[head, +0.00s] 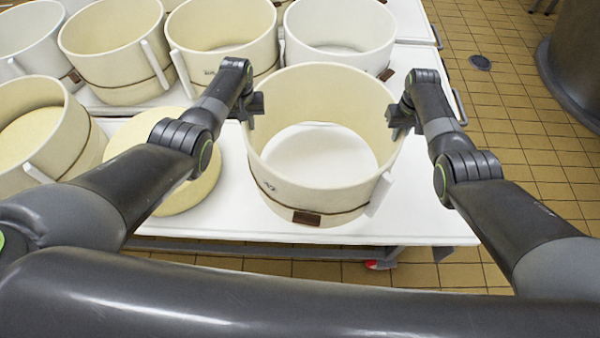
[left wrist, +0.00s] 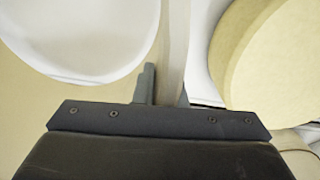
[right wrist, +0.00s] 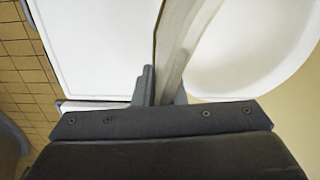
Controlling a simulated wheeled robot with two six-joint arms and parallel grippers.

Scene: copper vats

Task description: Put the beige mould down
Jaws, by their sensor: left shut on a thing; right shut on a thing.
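The beige mould (head: 330,200), a wide open ring with a brown patch and a pale strip outside, is upright over the front of the white table (head: 430,222). White surface shows through its open bottom. My left gripper (head: 253,108) is shut on the left of its wall, and my right gripper (head: 403,118) on the right. The gripped wall shows edge-on in the left wrist view (left wrist: 173,50) and in the right wrist view (right wrist: 178,60). I cannot tell whether its bottom edge touches the table.
A pale yellow round block (head: 200,190) lies left of the mould, beneath my left arm. Several similar moulds (head: 115,60) stand behind and left. Bare white table shows to the right, ending at an edge above the tiled floor (head: 520,130). A dark vat (head: 575,70) stands far right.

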